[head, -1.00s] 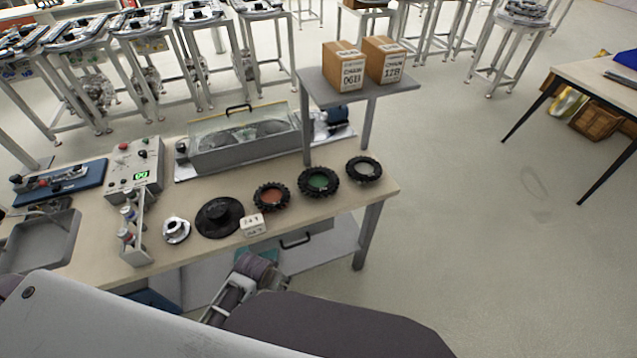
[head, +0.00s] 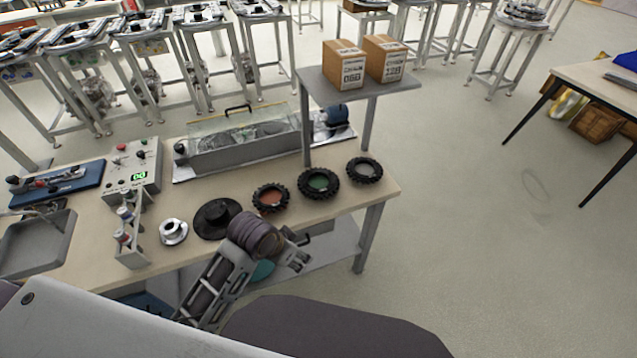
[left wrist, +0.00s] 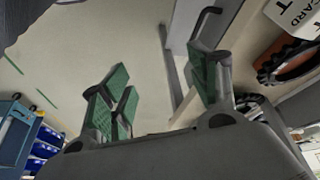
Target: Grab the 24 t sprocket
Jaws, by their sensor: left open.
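Three black toothed sprockets lie in a row near the table's front right: one with an orange centre (head: 270,198), one with a green centre (head: 319,185) and one with a grey centre (head: 364,170). I cannot read tooth counts on them. My left gripper (head: 303,252) is open and empty at the table's front edge, in front of the orange and green ones. In the left wrist view the open green-padded fingers (left wrist: 163,92) show free floor between them. My right gripper is not in view.
A black disc with a hub (head: 213,219) and a silver flanged part (head: 173,232) lie left of the sprockets. A shelf (head: 350,92) with two chain boxes stands behind them.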

